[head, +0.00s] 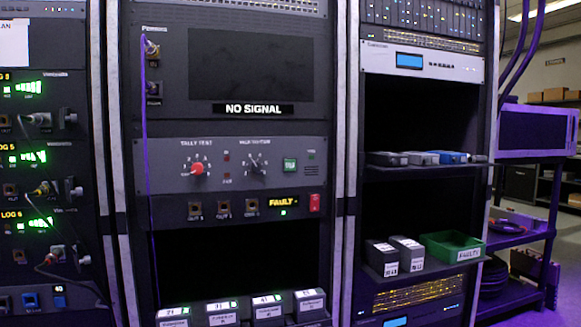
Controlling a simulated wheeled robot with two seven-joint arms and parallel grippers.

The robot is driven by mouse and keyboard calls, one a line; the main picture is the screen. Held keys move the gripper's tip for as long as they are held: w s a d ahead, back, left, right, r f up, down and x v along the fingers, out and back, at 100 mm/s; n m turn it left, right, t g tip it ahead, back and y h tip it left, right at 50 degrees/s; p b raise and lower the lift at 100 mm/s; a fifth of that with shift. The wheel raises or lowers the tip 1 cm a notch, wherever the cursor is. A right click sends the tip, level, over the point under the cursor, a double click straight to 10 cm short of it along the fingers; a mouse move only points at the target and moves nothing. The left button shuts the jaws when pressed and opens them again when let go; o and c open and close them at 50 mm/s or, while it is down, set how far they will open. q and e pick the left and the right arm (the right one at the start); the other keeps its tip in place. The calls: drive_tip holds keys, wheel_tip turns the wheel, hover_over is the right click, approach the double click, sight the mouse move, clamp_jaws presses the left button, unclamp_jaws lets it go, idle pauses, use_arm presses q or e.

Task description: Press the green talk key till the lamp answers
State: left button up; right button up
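The green key (290,165) is a small square button with pale lettering too small to read surely. It sits on the right side of the grey panel (220,190) in the middle rack. A small dim greenish mark (311,155) lies just right of and above the key; I cannot tell whether it is the lamp or whether it is lit. A small green light (283,213) glows under the amber "FAULT" display (283,202). Nothing covers the key. Neither of my grippers is in the head view.
A red knob (197,169), a black knob (257,167) and a red switch (314,203) are near the key. A dark "NO SIGNAL" screen (251,65) is above. Several labelled units (222,314) stand below. A green bin (452,247) sits on the right shelf.

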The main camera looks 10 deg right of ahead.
clamp_jaws()
idle(1.4)
